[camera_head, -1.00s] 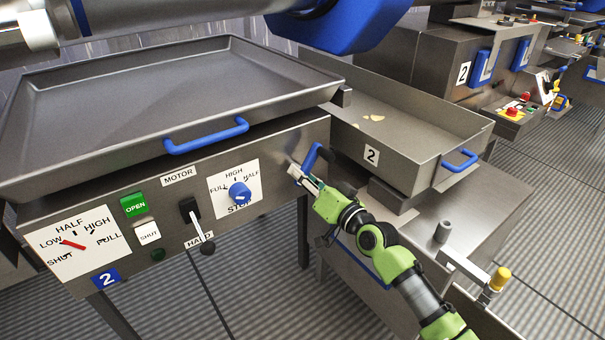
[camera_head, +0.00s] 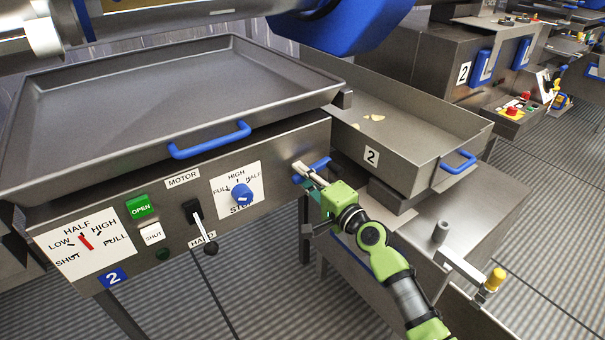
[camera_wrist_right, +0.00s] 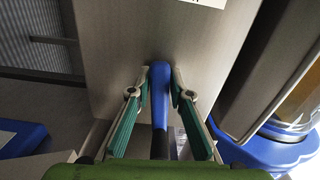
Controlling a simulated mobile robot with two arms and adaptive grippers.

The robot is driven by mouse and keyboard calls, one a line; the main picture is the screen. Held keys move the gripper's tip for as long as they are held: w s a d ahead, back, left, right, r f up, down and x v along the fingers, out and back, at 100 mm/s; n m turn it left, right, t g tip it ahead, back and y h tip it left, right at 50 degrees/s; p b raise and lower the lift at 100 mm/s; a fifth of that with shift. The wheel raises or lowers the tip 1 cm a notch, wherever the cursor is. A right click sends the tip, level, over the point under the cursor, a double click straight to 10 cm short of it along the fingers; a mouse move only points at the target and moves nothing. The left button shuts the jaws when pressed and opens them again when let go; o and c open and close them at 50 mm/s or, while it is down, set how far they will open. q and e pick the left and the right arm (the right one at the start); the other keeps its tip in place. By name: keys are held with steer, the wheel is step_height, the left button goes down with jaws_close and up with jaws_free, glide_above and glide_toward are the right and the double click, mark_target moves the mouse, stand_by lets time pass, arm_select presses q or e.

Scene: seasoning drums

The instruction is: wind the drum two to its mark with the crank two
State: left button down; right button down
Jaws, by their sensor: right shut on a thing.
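My right gripper (camera_head: 302,174) is shut on a blue lever (camera_head: 320,163) at the right end of the front panel. In the right wrist view the blue lever (camera_wrist_right: 160,85) stands between the two fingers. A metal crank arm with a yellow grip (camera_head: 495,279) is at the lower right, beside a grey peg (camera_head: 440,231); I cannot tell whether it is crank two. A grey rounded body with a blue end (camera_head: 345,25), possibly the drum, crosses the top edge. No drum mark is visible. The red needle (camera_head: 86,243) on the dial plate points near HALF. My left gripper is out of view.
A wide tray (camera_head: 190,95) with a blue handle sits above the panel. A bin marked 2 (camera_head: 410,155) holds a few pale pieces.

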steer(key=shift+m, duration=0.5)
steer(key=shift+f, duration=0.1)
steer(key=c, duration=1.9)
jaws_free()
steer(key=v, duration=1.2)
